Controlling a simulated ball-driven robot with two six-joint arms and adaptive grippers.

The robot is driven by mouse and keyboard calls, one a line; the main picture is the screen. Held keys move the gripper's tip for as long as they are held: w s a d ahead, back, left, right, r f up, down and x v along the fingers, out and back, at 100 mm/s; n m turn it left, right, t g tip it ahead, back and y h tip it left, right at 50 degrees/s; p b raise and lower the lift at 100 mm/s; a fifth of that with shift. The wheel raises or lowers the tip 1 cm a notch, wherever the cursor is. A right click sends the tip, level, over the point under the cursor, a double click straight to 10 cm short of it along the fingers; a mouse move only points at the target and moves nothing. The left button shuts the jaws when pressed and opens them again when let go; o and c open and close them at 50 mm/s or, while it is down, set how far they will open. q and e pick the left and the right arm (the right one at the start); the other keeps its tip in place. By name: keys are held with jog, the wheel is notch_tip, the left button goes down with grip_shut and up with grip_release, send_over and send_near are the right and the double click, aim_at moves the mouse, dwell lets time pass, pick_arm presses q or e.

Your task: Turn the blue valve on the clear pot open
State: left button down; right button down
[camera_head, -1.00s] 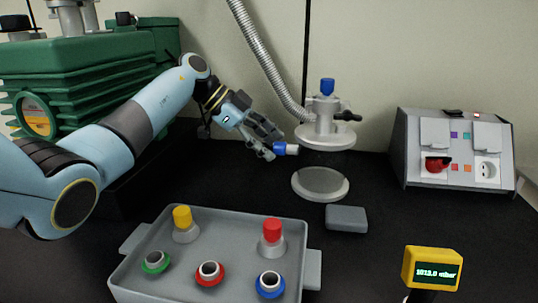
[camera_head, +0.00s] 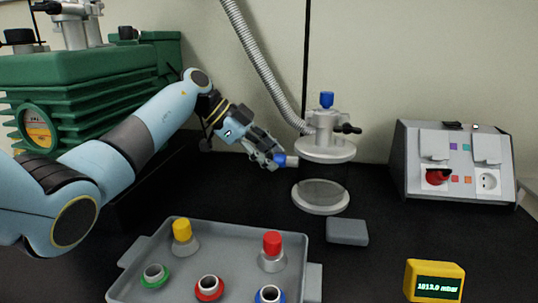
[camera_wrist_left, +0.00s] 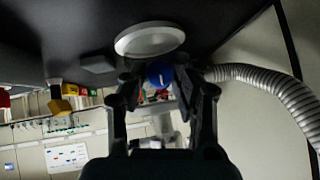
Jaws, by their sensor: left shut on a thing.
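The clear pot shows as a grey metal lid (camera_head: 325,150) above a pale round base (camera_head: 320,208), with its see-through wall hardly visible between them. A blue valve (camera_head: 280,159) with a pale stub sticks out at its left side. My left gripper (camera_head: 271,158) is shut on this blue valve from the left. In the left wrist view the blue knob (camera_wrist_left: 160,74) with a white mark sits between the dark fingers (camera_wrist_left: 161,90). Another blue knob (camera_head: 326,99) stands upright on top of the lid. My right gripper is not in view.
A ribbed metal hose (camera_head: 256,60) comes down to the lid. A grey block (camera_head: 347,231) lies in front of the pot. A grey tray (camera_head: 207,229) with several coloured fittings is at the front. A grey control box (camera_head: 455,165) and yellow gauge (camera_head: 434,280) stand right. A green pump (camera_head: 80,95) stands left.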

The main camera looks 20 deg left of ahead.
pick_arm(q)
jog(key=shift+s+r+m+t+p, duration=0.15)
jog(key=shift+m+t+p, duration=0.25)
jog(key=shift+p, duration=0.55)
jog(key=shift+s+t+p, duration=0.1)
jog(key=shift+t+p, duration=0.5)
jog(key=shift+t, duration=0.1)
jog(key=shift+d+f+m+t+p, duration=0.1)
jog(key=shift+f+m+t+p, duration=0.2)
jog(key=shift+m+t+p, duration=0.6)
jog(key=shift+s+t, duration=0.1)
jog(key=shift+t, duration=0.4)
jog(key=shift+f+y, duration=0.1)
jog(key=shift+y, duration=0.2)
jog(key=c, duration=1)
grip_release()
jog(key=v, duration=0.7)
jog(key=shift+s, duration=0.15)
